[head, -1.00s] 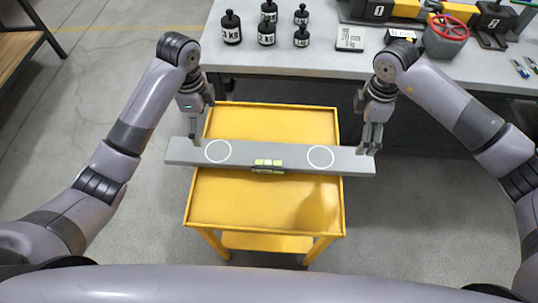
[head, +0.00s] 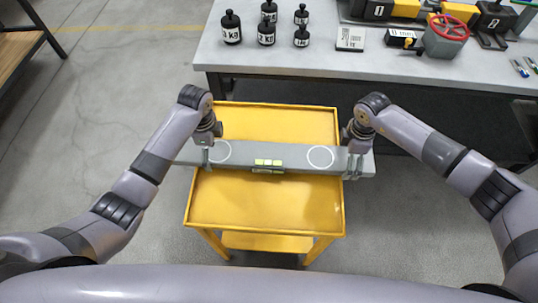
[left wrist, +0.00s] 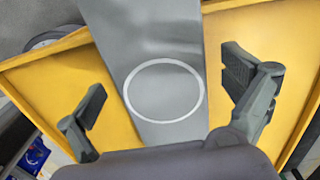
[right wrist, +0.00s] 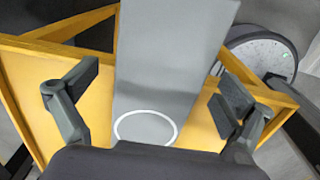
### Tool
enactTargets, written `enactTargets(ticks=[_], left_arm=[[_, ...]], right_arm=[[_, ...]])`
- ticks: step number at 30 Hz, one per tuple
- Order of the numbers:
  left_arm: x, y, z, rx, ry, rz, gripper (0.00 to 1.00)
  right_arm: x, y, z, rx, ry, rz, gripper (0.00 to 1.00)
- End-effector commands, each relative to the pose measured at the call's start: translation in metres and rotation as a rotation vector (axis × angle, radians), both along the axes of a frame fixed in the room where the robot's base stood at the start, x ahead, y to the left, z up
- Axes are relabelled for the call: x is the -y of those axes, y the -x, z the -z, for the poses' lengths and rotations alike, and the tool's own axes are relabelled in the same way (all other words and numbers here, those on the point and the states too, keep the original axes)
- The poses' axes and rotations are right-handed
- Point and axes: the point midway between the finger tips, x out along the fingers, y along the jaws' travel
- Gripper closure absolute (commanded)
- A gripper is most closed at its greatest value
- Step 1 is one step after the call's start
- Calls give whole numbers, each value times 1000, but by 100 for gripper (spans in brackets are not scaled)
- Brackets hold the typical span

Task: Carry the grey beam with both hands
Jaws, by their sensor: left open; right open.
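The grey beam (head: 288,157) lies across the yellow cart, its ends sticking out past both sides. It has two white circles on top and a small level with yellow-green vials (head: 268,164) at its middle. My left gripper (head: 207,158) is open at the beam's left part, beside the left circle; in the left wrist view its fingers (left wrist: 168,98) stand apart on either side of the beam (left wrist: 160,50). My right gripper (head: 354,168) is open near the right end; in the right wrist view its fingers (right wrist: 155,92) also stand either side of the beam (right wrist: 165,65).
The yellow cart (head: 262,205) stands in front of a grey workbench (head: 290,60). On the bench are several black weights (head: 231,28), a grey plate (head: 350,38) and a device with a red handwheel (head: 447,28). The floor beside the cart is clear.

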Motion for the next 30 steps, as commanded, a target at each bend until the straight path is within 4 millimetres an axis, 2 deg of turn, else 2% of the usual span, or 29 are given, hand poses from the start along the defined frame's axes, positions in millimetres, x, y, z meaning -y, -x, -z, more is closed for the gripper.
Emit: enactTargets(ticks=[5,30], left_arm=[[0,0,0,-1,0,0,2],[0,0,0,0,0,0,57]], right_arm=[[0,0,0,0,0,0,2],[0,0,0,0,0,0,57]])
